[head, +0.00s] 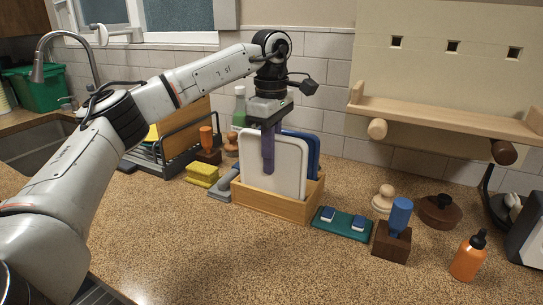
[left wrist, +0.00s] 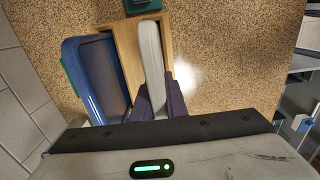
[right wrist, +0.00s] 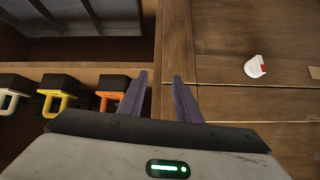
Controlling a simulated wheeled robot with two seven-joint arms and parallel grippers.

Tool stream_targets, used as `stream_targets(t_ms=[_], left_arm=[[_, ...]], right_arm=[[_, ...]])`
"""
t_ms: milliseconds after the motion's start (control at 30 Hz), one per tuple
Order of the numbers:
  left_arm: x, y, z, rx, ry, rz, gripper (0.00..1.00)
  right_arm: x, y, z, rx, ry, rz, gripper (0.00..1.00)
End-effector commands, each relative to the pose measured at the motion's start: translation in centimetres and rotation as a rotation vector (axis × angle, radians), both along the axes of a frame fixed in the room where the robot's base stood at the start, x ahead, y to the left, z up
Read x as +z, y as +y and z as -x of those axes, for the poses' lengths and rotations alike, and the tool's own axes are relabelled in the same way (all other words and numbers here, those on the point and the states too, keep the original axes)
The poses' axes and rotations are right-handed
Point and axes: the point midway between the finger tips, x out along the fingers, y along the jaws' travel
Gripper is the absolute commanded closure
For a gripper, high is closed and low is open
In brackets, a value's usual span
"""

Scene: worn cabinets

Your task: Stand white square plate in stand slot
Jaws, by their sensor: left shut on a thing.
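The white square plate (head: 288,168) stands nearly upright in the wooden stand (head: 277,207), in front of a blue plate or tray (head: 311,150). My left gripper (head: 268,160) is shut on the white plate's top edge from above. In the left wrist view the white plate (left wrist: 152,50) shows edge-on between the fingers, in a slot of the wooden stand (left wrist: 127,42), beside the blue tray (left wrist: 78,60). Whether its lower edge touches the slot floor is hidden. My right gripper (right wrist: 162,78) is open and empty, over wooden cabinet fronts.
A yellow sponge (head: 201,174) and a grey item lie left of the stand. A teal tray with small blue-white pieces (head: 342,223), a blue-handled stamp (head: 397,225) and an orange bottle (head: 468,257) stand to the right. The front counter is clear.

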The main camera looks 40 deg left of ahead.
Motion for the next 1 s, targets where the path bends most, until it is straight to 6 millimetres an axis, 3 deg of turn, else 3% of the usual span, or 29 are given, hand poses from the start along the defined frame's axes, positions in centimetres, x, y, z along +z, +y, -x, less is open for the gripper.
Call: stream_targets(t_ms=[767,800,900,1000], left_arm=[[-2.3,0.0,0.0,0.0,-0.001,0.001,1.0],[-2.3,0.0,0.0,0.0,-0.002,0.002,0.83],[-2.2,0.0,0.0,0.0,-0.001,0.001,0.66],[-2.3,0.0,0.0,0.0,-0.001,0.001,0.66]], right_arm=[[-0.9,0.0,0.0,0.0,0.0,0.0,0.69],[-0.9,0.0,0.0,0.0,0.0,0.0,0.69],[-0.8,0.0,0.0,0.0,0.0,0.0,0.69],[-0.8,0.0,0.0,0.0,0.0,0.0,0.69]])
